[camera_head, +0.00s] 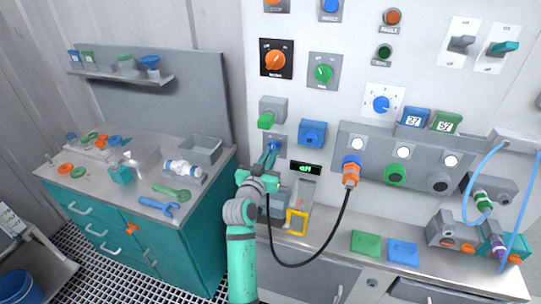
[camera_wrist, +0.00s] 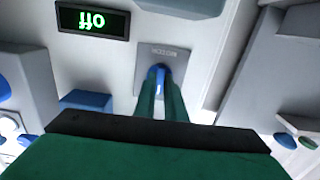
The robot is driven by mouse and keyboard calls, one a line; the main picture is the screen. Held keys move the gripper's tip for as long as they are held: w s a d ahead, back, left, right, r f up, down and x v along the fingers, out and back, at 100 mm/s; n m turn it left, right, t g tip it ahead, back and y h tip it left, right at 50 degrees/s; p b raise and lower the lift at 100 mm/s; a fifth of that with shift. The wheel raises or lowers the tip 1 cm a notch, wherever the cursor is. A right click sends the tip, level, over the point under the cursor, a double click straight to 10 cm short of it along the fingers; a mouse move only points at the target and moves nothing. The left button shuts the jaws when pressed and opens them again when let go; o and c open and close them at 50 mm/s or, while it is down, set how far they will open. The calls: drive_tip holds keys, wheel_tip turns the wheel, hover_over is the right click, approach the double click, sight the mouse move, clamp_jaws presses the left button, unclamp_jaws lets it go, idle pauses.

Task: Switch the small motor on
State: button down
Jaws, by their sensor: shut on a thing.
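A small blue knob (camera_head: 275,146) sits on a grey plate (camera_head: 267,138) on the wall panel. In the wrist view the blue knob (camera_wrist: 159,72) shows between my fingertips, and the grey plate (camera_wrist: 176,54) with a small label shows upside down. My gripper (camera_head: 270,157) has its two green fingers closed on the knob; the fingers (camera_wrist: 161,88) hide part of it. A small black display (camera_head: 305,168) to the right of the gripper shows green letters reading "off". The display (camera_wrist: 92,21) also shows upside down in the wrist view.
A grey box with a green front (camera_head: 266,121) is just above the knob, and a blue box (camera_head: 312,134) is to its right. An orange plug (camera_head: 351,170) with a hanging black cable is further right. A teal workbench (camera_head: 190,245) stands left.

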drive_tip(key=m, duration=0.6)
idle(0.6)
drive_tip(key=c, duration=1.8)
unclamp_jaws()
drive_tip(key=v, duration=1.1)
drive_tip(key=shift+w, duration=0.1)
